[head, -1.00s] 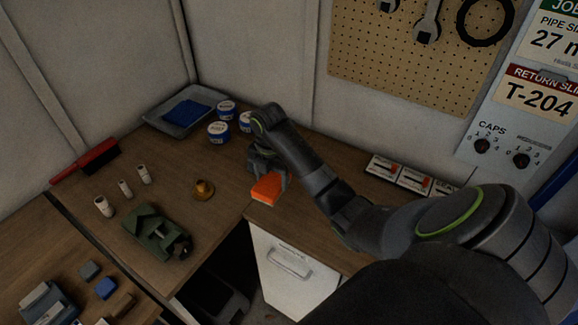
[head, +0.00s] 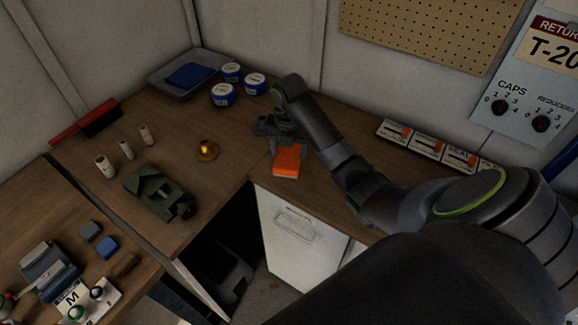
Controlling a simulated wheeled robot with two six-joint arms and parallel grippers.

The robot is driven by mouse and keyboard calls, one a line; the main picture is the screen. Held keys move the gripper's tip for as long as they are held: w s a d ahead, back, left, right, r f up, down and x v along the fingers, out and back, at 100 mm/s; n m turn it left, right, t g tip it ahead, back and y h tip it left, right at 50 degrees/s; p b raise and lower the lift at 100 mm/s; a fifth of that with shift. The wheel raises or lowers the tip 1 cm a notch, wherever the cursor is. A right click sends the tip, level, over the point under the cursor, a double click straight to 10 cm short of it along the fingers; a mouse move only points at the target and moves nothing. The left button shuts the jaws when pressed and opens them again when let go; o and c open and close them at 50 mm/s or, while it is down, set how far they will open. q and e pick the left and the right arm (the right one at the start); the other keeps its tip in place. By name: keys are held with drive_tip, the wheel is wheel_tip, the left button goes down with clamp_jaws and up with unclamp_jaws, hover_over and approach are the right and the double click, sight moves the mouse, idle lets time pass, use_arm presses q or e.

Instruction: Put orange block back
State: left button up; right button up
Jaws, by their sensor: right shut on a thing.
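The orange block (head: 287,161) is near the front edge of the wooden worktop, above the white cabinet. My right gripper (head: 284,145) is shut on the orange block from behind and above. Whether the block touches the worktop is hard to tell. My left gripper is not in view.
Blue and white tins (head: 223,94) and a grey tray (head: 170,85) with a blue cloth stand at the back. A brass part (head: 207,150), a green vise (head: 157,190) and white cylinders (head: 126,149) are to the left. Several labelled boxes (head: 427,146) line the right. A dark gap lies below the corner.

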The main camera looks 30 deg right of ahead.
sight(289, 154)
drive_tip(key=shift+f, duration=2.35)
drive_tip(key=o, duration=0.9)
drive_tip(key=shift+f, duration=0.15)
drive_tip(key=shift+r, duration=0.65)
wheel_tip(289, 154, up, 4)
drive_tip(key=shift+f, duration=0.1)
wheel_tip(289, 154, up, 6)
drive_tip(key=p, duration=0.5)
drive_tip(key=shift+f, duration=0.25)
drive_tip(key=shift+r+p, duration=0.9)
drive_tip(key=shift+p, duration=0.3)
